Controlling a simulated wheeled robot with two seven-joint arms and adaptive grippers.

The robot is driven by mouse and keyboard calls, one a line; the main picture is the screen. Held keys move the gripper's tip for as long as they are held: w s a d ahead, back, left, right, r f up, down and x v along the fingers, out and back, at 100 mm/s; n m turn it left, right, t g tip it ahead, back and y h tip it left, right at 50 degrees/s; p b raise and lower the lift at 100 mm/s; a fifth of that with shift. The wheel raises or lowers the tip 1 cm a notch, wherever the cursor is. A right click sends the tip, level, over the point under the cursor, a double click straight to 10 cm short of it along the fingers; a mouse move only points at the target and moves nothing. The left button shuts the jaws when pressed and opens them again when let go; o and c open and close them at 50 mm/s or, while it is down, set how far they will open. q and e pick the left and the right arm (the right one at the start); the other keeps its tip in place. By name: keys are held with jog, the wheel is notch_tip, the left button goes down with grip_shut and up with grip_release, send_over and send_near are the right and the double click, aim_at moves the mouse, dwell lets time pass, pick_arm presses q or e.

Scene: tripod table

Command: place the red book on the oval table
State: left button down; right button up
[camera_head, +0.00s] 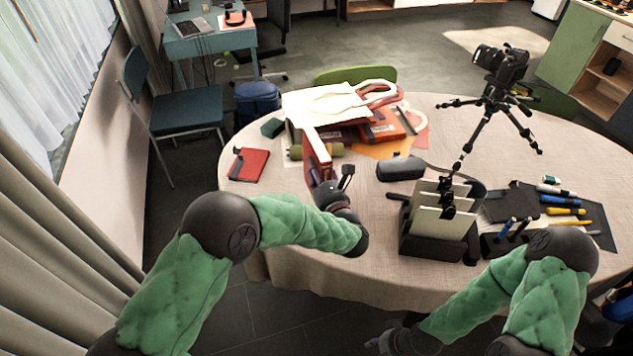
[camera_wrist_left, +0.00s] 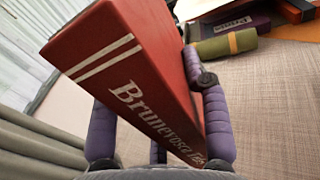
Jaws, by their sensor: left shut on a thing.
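My left gripper (camera_head: 328,190) is shut on a red book (camera_head: 317,152), holding it at the left side of the oval table (camera_head: 385,215). In the left wrist view the red book (camera_wrist_left: 140,75) stands tilted between the purple fingers (camera_wrist_left: 160,125), with white stripes and lettering along its spine. I cannot tell whether its lower edge touches the cloth.
A white tote bag (camera_head: 320,103), an orange-red box (camera_head: 383,127) and an olive roll (camera_head: 318,151) lie behind the book. A flat red notebook (camera_head: 251,165) lies left. A glasses case (camera_head: 400,169), black organiser (camera_head: 438,230) and camera tripod (camera_head: 497,100) stand right. Cloth before the gripper is clear.

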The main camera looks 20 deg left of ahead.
pick_arm(q)
jog(key=f+b, duration=0.1)
jog(key=f, duration=0.1)
jog(key=w+f+b, duration=0.1)
jog(key=shift+a+f, duration=0.2)
jog(key=shift+f, duration=0.2)
jog(key=shift+s, duration=0.1)
jog(key=shift+f, duration=0.15)
jog(key=c, duration=0.6)
grip_release()
jog(key=shift+f, duration=0.1)
jog(key=shift+c, duration=0.2)
